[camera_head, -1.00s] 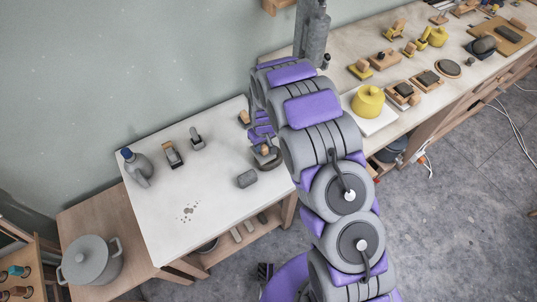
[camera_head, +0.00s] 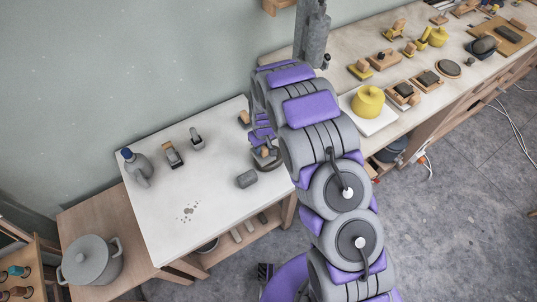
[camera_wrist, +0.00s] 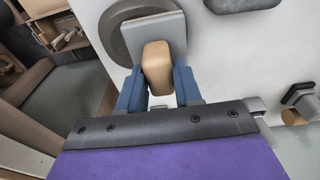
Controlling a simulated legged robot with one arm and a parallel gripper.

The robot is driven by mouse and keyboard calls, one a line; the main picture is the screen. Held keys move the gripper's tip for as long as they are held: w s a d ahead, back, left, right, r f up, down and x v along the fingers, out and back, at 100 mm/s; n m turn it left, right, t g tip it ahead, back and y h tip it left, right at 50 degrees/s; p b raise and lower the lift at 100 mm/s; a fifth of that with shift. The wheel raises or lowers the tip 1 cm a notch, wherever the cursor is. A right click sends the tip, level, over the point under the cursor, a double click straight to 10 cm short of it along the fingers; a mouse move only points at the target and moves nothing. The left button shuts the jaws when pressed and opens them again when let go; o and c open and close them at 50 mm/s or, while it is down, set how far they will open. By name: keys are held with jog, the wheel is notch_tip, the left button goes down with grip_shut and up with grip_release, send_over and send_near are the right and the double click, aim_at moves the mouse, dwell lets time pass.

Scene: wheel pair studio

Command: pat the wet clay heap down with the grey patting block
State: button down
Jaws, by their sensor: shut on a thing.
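The grey patting block (camera_wrist: 145,30) has a wooden handle and shows at the top centre of the wrist view. My gripper (camera_wrist: 158,82) is shut on that handle, with one blue finger on each side. A dark grey rounded mass (camera_wrist: 109,38), which looks like the clay heap, lies under the block and shows around its left side. It also shows in the head view (camera_head: 268,165) near the right end of the white table, partly hidden by my arm. I cannot tell whether the block touches the clay.
A grey bottle (camera_head: 138,168) and two handled tools (camera_head: 173,154) stand farther left. Crumbs (camera_head: 188,211) lie near the front. A grey pot (camera_head: 91,261) stands lower left.

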jog(key=shift+r+p, duration=0.55)
jog(key=shift+r, duration=1.05)
jog(key=shift+f, duration=0.2)
jog(key=shift+f, duration=1.55)
jog(key=shift+r+p, duration=0.45)
jog(key=shift+r, duration=1)
